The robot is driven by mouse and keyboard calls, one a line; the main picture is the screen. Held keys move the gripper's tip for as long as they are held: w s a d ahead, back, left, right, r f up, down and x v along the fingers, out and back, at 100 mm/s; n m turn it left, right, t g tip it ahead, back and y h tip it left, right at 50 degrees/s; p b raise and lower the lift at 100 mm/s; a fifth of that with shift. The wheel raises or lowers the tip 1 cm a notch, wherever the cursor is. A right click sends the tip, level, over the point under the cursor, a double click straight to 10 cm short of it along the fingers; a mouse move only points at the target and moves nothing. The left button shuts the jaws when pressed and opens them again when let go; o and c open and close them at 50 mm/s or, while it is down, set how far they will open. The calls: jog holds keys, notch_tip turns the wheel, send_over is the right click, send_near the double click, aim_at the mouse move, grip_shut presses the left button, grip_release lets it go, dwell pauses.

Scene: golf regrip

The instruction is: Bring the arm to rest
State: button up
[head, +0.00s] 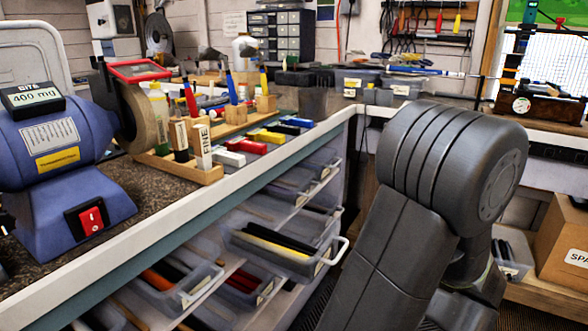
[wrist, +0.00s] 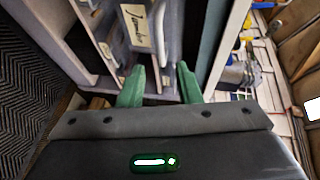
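My arm shows large and dark grey at the right of the head view, bent at a rounded joint in front of the bench corner. My gripper is hidden in the head view. Beyond the fingers are the shelving under the bench and a clear bin with a handwritten label (wrist: 137,26). The gap from the fingers to the shelving is hard to judge.
A blue bench grinder (head: 50,140) stands on the left bench, beside a wooden rack (head: 177,166) of blocks and sticks. An open clear drawer (head: 285,248) juts out below the bench edge. A cardboard box (head: 562,243) sits at the far right. Patterned floor (wrist: 35,100) shows in the wrist view.

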aim_at(341, 252)
jog(key=b+x, duration=0.1)
jog(key=x, duration=1)
jog(key=shift+s, duration=0.1)
